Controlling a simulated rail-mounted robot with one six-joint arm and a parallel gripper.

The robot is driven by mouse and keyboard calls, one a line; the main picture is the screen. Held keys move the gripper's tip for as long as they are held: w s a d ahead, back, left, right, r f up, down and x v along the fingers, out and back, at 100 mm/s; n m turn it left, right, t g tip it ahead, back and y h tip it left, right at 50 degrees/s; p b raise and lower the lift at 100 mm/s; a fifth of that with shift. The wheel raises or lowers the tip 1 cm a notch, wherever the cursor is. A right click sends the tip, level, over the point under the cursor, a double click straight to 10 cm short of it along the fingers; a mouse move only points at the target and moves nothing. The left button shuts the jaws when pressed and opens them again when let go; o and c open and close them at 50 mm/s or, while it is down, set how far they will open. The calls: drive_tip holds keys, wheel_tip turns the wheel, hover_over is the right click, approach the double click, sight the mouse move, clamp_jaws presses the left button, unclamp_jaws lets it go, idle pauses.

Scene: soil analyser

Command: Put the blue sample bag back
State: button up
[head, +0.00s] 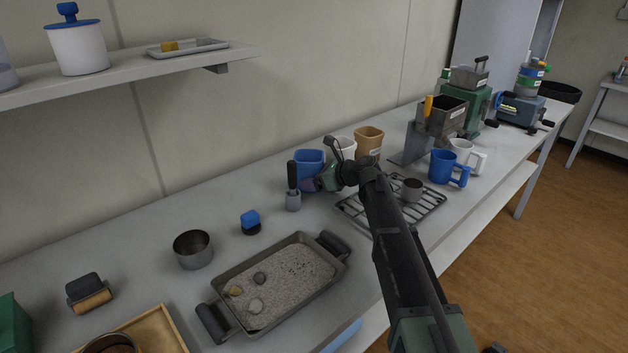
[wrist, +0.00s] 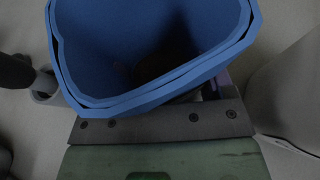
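The blue sample bag (head: 309,160) stands upright on the counter near the wall. Its open mouth fills the top of the wrist view (wrist: 110,50), with something dark inside. My gripper (head: 314,184) is low against the bag's near side. In the wrist view, the gripper's dark front edge lies right below the bag's rim. The fingers are hidden by the bag, so I cannot tell whether they are closed on it. A white bag (head: 345,148) and a tan bag (head: 369,143) stand to its right.
A dark-handled tool (head: 293,200) stands close left of my gripper. A wire rack (head: 425,208) with a small cup lies to the right, under my arm. A soil tray (head: 275,283), a metal bowl (head: 193,250) and blue (head: 447,168) and white mugs stand around.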

drive_tip(key=o, duration=0.4)
drive_tip(key=shift+o, duration=0.2)
drive_tip(key=shift+r+p, duration=0.2)
drive_tip(key=shift+p, duration=0.1)
drive_tip(key=p+v, duration=0.4)
drive_tip(key=v, duration=0.8)
drive_tip(key=shift+p, duration=0.3)
